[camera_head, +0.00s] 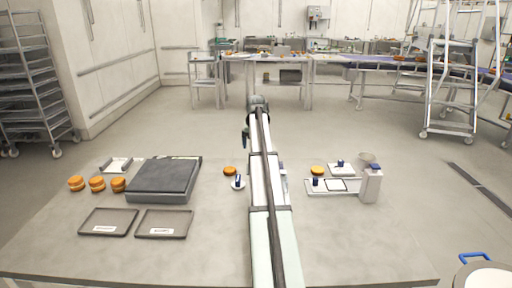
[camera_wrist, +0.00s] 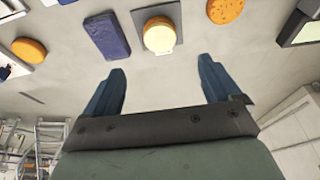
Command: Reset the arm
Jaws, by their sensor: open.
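My gripper (camera_wrist: 162,90) is open, with its two blue fingers wide apart and nothing between them in the wrist view. In the head view my arm reaches forward from the bottom centre over the table (camera_head: 330,240), and a blue finger part of the gripper (camera_head: 245,138) shows at the arm's far end. In the wrist view an orange round with a pale side (camera_wrist: 158,36) rests on a grey plate, beyond the fingers and apart from them. A dark blue block (camera_wrist: 106,36) and other orange rounds (camera_wrist: 225,10) (camera_wrist: 28,50) lie around it.
On the table's left are several orange rounds (camera_head: 97,184), a dark grey flat-topped box (camera_head: 163,176) and two trays (camera_head: 108,230) (camera_head: 164,232). Right of my arm are an orange round (camera_head: 317,170) and a grey box-shaped device (camera_head: 370,187). The table's front right is clear.

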